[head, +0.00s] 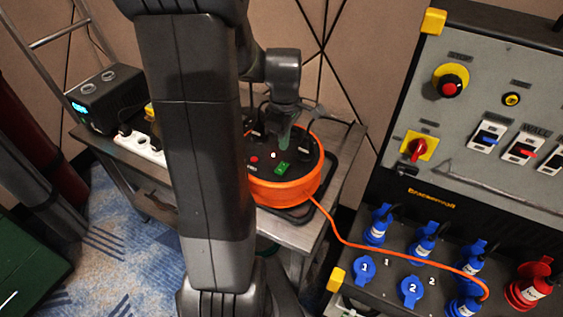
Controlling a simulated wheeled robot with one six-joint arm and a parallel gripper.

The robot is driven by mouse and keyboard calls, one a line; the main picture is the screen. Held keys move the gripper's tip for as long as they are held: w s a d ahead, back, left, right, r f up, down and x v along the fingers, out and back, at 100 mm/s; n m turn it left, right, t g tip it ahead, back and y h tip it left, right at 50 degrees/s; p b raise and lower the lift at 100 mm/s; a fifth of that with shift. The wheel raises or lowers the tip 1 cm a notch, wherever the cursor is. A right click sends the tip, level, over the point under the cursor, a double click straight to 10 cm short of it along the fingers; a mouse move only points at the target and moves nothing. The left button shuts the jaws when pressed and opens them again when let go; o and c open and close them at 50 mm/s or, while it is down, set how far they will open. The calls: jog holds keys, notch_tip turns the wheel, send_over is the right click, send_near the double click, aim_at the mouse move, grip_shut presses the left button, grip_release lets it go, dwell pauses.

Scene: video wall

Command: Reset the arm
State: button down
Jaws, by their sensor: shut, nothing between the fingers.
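My arm rises through the middle of the head view as a thick dark grey link, with its end bent over to the right. My gripper (286,136) points down over the black top of an orange cable reel (283,193). It is shut and holds nothing. Its tip shows just above the reel's green switch (282,168); I cannot tell whether it touches the reel. My arm hides the left part of the reel and some of the metal table (299,235).
A black box with a lit display (108,97) and a white power strip (139,145) are on the table at left. A control panel (459,138) with a red button stands at right, above blue sockets (424,242). An orange cable (385,251) runs across to them.

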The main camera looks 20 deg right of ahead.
aim_at(284, 165)
jog(key=shift+r, duration=0.1)
dwell(0.3)
notch_tip(284, 165, down, 7)
jog(key=b, duration=0.6)
jog(key=shift+r, duration=0.1)
